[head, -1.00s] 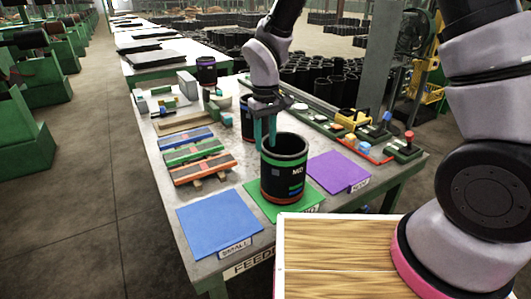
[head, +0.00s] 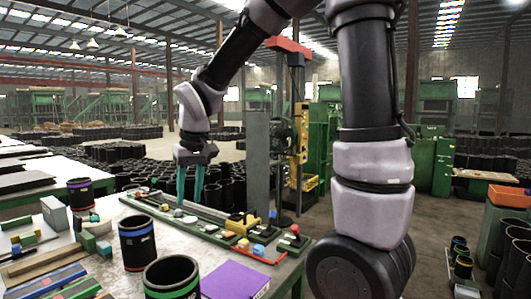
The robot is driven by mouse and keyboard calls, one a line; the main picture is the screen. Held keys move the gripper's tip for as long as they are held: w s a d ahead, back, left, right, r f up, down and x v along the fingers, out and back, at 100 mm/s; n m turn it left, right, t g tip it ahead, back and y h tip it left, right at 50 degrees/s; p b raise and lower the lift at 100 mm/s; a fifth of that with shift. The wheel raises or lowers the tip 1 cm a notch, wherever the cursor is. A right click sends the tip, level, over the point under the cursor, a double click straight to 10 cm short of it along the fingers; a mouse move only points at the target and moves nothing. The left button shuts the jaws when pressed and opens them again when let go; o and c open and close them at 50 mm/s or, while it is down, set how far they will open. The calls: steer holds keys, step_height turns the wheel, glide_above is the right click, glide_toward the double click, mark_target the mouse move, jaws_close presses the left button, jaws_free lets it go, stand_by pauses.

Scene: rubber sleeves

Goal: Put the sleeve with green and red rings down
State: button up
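The black sleeve (head: 172,281) with a green ring near its top stands upright at the bottom edge of the head view. Its lower part, where a red ring would show, is cut off by the frame. My gripper (head: 190,190) is up and behind it, above the far side of the table. Its two teal fingers point down and stand apart with nothing between them. The gripper is clear of the sleeve.
A black sleeve with a blue ring (head: 137,246) stands just behind. Another dark sleeve (head: 81,194) is farther left. A purple mat (head: 235,281) lies to the right. A tray with coloured blocks (head: 240,240) runs along the far edge.

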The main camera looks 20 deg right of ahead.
steer(key=s+d+r+m+t, duration=0.2)
steer(key=s+d+r, duration=0.3)
steer(key=d, duration=0.3)
steer(key=s+d+r+m+t, duration=0.3)
steer(key=s+d+r+m, duration=0.2)
steer(key=d, duration=0.4)
steer(key=shift+s+r+y, duration=0.3)
steer(key=shift+s+r, duration=0.15)
steer(key=shift+r, duration=0.25)
steer(key=shift+o, duration=0.3)
steer(key=shift+a, duration=0.1)
steer(key=shift+o, duration=0.7)
